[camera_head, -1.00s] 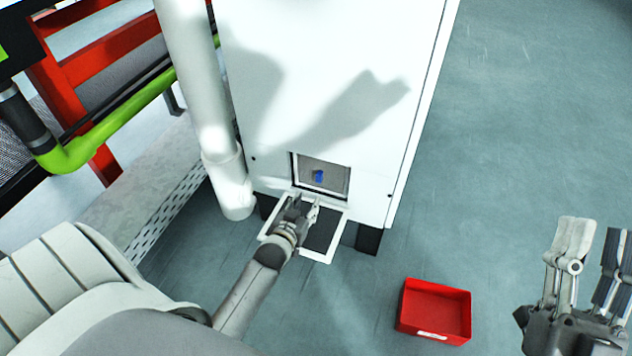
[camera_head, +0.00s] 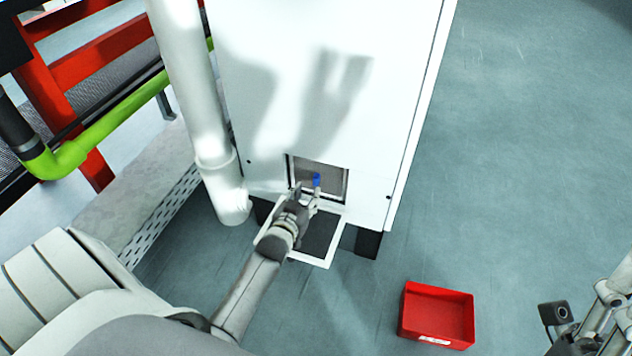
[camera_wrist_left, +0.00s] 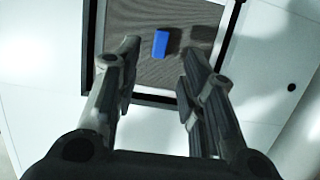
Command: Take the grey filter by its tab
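The grey filter (camera_head: 327,172) sits in the square opening low on the white cabinet. Its blue tab (camera_head: 316,180) sticks out from its face. In the left wrist view the filter (camera_wrist_left: 205,17) fills the dark frame, with the blue tab (camera_wrist_left: 161,43) near its lower edge. My left gripper (camera_head: 307,187) is open just in front of the opening. In the left wrist view its fingers (camera_wrist_left: 158,68) are spread, with the tab ahead of and between them, not visibly touched. My right gripper is only partly in view at the lower right edge; its fingertips are cut off.
The white cabinet (camera_head: 300,75) has a lowered flap (camera_head: 318,240) below the opening, under my left gripper. A white pipe (camera_head: 192,100) stands left of it. A red bin (camera_head: 437,314) is on the floor at lower right. Floor to the right is clear.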

